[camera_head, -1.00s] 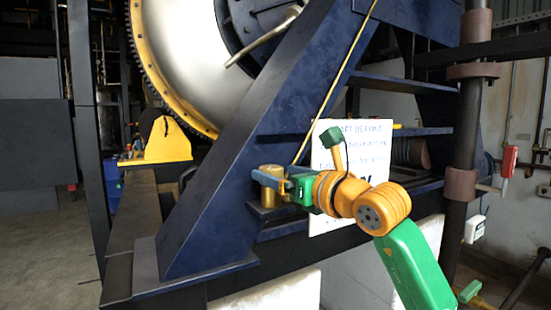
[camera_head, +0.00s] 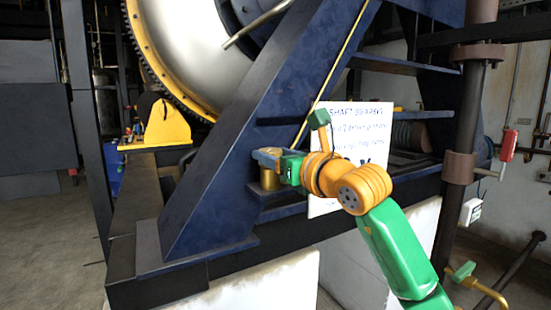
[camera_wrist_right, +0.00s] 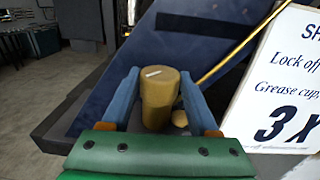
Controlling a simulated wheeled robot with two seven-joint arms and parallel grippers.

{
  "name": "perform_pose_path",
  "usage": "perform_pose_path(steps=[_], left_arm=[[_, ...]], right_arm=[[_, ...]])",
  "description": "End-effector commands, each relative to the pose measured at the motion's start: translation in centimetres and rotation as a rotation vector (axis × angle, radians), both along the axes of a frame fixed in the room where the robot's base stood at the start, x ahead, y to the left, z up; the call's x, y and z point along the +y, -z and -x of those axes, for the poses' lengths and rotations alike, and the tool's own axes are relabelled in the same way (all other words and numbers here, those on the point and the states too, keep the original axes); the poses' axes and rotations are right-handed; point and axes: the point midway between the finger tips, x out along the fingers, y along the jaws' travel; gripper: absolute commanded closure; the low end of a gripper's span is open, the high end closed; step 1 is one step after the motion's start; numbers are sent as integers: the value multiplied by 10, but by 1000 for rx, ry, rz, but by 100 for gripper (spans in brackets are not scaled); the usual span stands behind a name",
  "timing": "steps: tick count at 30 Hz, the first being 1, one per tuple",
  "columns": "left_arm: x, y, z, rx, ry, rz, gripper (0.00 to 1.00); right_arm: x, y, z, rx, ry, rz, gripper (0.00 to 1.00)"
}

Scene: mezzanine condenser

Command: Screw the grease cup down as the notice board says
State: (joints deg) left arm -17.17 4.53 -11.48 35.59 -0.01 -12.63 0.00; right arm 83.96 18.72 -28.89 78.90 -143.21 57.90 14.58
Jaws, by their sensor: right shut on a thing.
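The grease cup is a brass-coloured cylinder (camera_head: 269,181) on a ledge of the dark blue frame. In the right wrist view the cup (camera_wrist_right: 158,100) stands upright with a short white mark on its top. My right gripper (camera_head: 267,157) is shut on it, with one blue finger (camera_wrist_right: 160,95) on each side. The notice board (camera_head: 375,128) is a white sheet behind my right wrist. In the right wrist view the notice board (camera_wrist_right: 290,80) is cut off and reads "SH", "Lock off", "Grease cup," and a large "3 X". My left gripper is not in view.
The sloping dark blue frame leg (camera_head: 225,165) stands just left of the cup. A thin yellow rod (camera_head: 330,85) runs up beside it. A small round brass piece (camera_wrist_right: 180,118) sits close to the cup. A dark vertical pipe (camera_head: 465,130) stands at the right.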

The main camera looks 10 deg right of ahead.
Motion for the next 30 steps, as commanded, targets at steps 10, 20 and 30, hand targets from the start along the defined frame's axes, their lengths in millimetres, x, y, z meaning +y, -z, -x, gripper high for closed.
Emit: perform_pose_path(steps=[10, 20, 30], left_arm=[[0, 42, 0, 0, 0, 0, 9], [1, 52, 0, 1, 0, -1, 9], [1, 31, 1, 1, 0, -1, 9]], right_arm=[[4, 4, 2, -10, 256, 3, 95], [8, -3, 2, -8, 535, 2, 95], [11, -5, 1, -5, 720, 0, 95]])
